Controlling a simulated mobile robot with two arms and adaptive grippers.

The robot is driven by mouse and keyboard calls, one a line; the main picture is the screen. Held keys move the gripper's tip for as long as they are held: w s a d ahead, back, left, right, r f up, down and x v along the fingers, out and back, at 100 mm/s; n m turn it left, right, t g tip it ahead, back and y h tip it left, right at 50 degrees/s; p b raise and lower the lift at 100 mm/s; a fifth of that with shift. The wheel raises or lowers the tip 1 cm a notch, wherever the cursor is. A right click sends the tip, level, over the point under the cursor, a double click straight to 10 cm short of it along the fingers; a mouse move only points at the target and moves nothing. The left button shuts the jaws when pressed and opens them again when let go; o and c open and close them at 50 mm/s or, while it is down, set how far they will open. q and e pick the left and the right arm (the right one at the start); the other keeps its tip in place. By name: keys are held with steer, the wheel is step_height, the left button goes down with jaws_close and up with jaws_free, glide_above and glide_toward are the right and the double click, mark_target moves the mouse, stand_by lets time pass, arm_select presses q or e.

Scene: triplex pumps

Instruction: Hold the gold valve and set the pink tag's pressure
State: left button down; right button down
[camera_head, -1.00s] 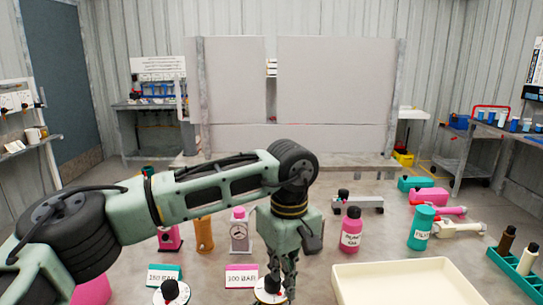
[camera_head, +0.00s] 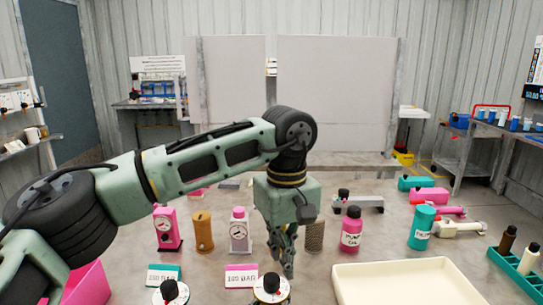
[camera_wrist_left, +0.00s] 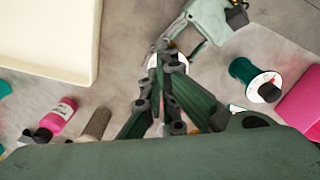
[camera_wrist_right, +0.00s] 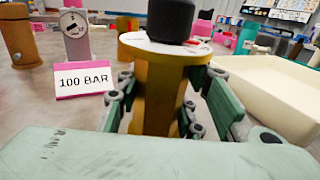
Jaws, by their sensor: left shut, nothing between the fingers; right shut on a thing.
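The gold valve (camera_wrist_right: 158,95) stands upright, with a white dial and black knob on top. In the head view its dial and black knob (camera_head: 271,283) are at the bottom. My right gripper (camera_wrist_right: 160,105) is shut around the gold body. My left gripper (camera_head: 287,270) is shut and empty, fingers down, just above and beside the knob. In the left wrist view its fingertips (camera_wrist_left: 165,55) cover most of the dial, so the setting cannot be read. The pink tag (camera_head: 241,277) reads 100 BAR and stands left of the gold valve; it also shows in the right wrist view (camera_wrist_right: 83,80).
A teal 150 BAR tag (camera_head: 164,277) stands left, near another black-knobbed valve (camera_head: 171,292), green-bodied in the left wrist view (camera_wrist_left: 243,70). A cream tray (camera_head: 400,284) lies right.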

mark_target(272, 283)
arm_select(q)
steer(key=a+f+m, duration=0.1)
steer(key=f, duration=0.1)
steer(key=a+f+m, duration=0.1)
steer(key=f+m, duration=0.1)
steer(key=a+f+m, duration=0.1)
steer(key=a+m, duration=0.1)
steer(key=shift+s+f, duration=0.2)
steer(key=shift+f, duration=0.2)
steer(key=shift+s+f, duration=0.1)
steer(key=shift+f, duration=0.2)
